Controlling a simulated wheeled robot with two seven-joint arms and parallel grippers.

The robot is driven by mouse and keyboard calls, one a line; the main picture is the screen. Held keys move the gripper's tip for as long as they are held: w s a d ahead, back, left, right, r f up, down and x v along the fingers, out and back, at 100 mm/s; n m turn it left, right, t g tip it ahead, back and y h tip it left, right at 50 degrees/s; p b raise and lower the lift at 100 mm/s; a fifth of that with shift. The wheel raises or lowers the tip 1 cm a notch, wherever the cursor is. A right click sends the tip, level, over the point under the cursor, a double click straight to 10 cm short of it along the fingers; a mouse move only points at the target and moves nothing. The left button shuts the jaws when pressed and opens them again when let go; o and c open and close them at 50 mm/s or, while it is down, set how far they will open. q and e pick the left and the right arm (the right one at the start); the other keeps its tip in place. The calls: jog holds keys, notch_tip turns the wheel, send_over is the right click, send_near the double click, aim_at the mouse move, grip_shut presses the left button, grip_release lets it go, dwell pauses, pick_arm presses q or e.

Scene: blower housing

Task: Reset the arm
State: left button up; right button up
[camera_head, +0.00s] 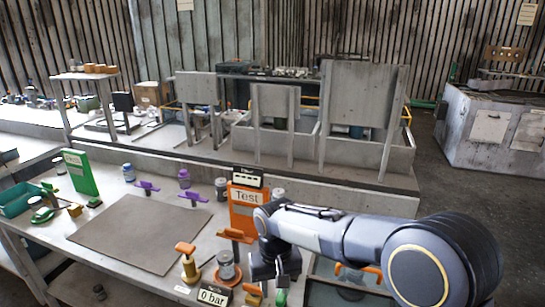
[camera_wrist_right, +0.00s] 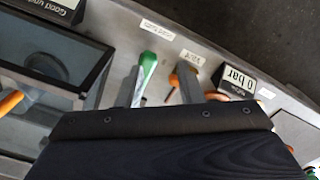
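My right arm reaches in from the right in the head view, its dark gripper (camera_head: 272,278) pointing down over the front edge of the workbench. In the right wrist view the two grey fingers (camera_wrist_right: 160,84) stand apart with nothing clamped between them. A green-handled tool (camera_wrist_right: 146,72) lies below, close to the left finger; it also shows in the head view (camera_head: 281,298). An orange-handled piece (camera_wrist_right: 175,80) lies near the right finger. Whether the fingers touch either one I cannot tell. My left gripper is not in view.
The workbench holds a grey mat (camera_head: 140,232), an orange Test box (camera_head: 242,207), a green box (camera_head: 80,172), a "0 bar" display (camera_head: 213,296) and orange-handled clamps (camera_head: 187,262). A glass-topped case (camera_wrist_right: 52,62) lies left in the wrist view. The mat is bare.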

jog(key=s+d+r+m+t+y, duration=0.1)
jog(key=s+d+r+y, duration=0.1)
jog(key=s+d+r, duration=0.35)
jog(key=s+d+r+m+t+y, duration=0.1)
jog(key=s+d+r, duration=0.15)
jog(key=d, duration=0.65)
pick_arm(q)
jog(key=shift+w+d, duration=0.15)
jog(key=shift+w, duration=0.15)
pick_arm(e)
jog(key=s+d+f+m+t, duration=0.1)
jog(key=s+d, duration=0.2)
jog(key=s, duration=0.4)
jog(key=s+d+f+m+t, duration=0.1)
jog(key=s+d+t, duration=0.1)
jog(key=s, duration=0.6)
jog(key=shift+s+d+t+y, duration=0.2)
jog(key=shift+d+t+y, duration=0.1)
jog(key=shift+d+y, duration=0.1)
